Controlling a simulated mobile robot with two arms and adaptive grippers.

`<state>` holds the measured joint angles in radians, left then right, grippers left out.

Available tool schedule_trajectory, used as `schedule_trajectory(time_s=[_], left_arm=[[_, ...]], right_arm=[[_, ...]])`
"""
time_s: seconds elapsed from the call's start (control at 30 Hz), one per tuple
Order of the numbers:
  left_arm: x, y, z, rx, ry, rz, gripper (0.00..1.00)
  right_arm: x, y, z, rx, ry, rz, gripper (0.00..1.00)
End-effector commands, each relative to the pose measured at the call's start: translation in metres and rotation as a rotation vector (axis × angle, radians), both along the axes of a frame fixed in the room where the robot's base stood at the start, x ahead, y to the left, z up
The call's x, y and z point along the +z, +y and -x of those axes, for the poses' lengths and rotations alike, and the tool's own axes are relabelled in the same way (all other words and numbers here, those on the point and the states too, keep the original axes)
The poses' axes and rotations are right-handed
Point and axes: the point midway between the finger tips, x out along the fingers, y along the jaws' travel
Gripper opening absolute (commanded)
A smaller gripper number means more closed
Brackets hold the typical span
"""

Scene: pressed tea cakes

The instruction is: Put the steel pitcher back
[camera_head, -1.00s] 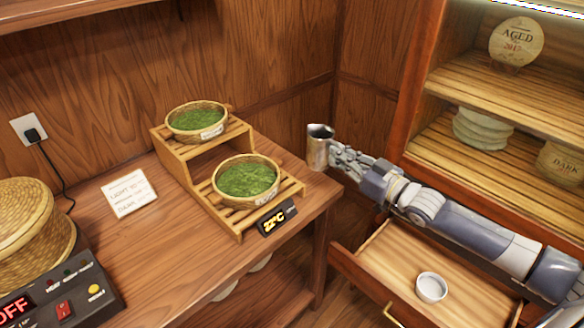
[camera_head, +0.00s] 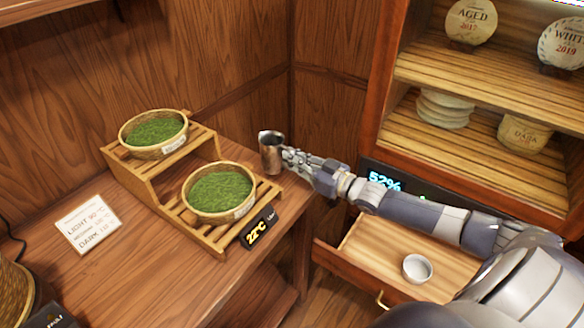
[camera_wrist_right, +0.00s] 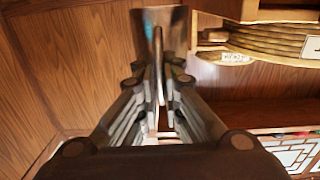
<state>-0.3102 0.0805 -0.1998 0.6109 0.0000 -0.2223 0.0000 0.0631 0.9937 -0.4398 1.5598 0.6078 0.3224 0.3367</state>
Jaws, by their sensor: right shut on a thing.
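The steel pitcher (camera_head: 271,150) is upright at the far right end of the wooden table, right of the tiered stand. My right gripper (camera_head: 290,158) is shut on it from the right side. I cannot tell whether its base touches the tabletop. In the right wrist view the shiny pitcher (camera_wrist_right: 172,28) shows at the top, beyond the fingers of my right gripper (camera_wrist_right: 156,85), with a thin upright edge, perhaps its handle, between them. My left gripper is not in view.
The slatted stand (camera_head: 165,192) holds two baskets of green leaves, the upper (camera_head: 153,133) and lower (camera_head: 219,192). A temperature display (camera_head: 258,228) stands in front. An open drawer (camera_head: 357,262) with a white cup (camera_head: 417,268) lies below the cabinet shelves (camera_head: 480,90).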

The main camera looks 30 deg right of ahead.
Motion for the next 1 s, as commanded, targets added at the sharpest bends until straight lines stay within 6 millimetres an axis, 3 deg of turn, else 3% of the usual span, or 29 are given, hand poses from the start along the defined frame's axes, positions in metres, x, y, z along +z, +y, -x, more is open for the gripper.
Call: schedule_trajectory(time_s=[0.2,0.4,0.63,0.73,1.0], left_arm=[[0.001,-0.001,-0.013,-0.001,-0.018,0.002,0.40],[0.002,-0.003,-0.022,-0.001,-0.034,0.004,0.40],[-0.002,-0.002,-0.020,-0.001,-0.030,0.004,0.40],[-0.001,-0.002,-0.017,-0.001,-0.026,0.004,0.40],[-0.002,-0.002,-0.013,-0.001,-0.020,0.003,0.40]], right_arm=[[-0.027,0.000,0.000,0.000,-0.001,-0.001,0.00],[-0.029,0.001,0.000,0.001,-0.003,-0.001,0.00],[-0.033,0.000,0.000,0.001,-0.002,-0.002,0.00],[-0.033,0.000,0.000,0.000,0.001,-0.001,0.27],[-0.033,0.000,0.000,0.000,0.001,-0.001,0.27]])
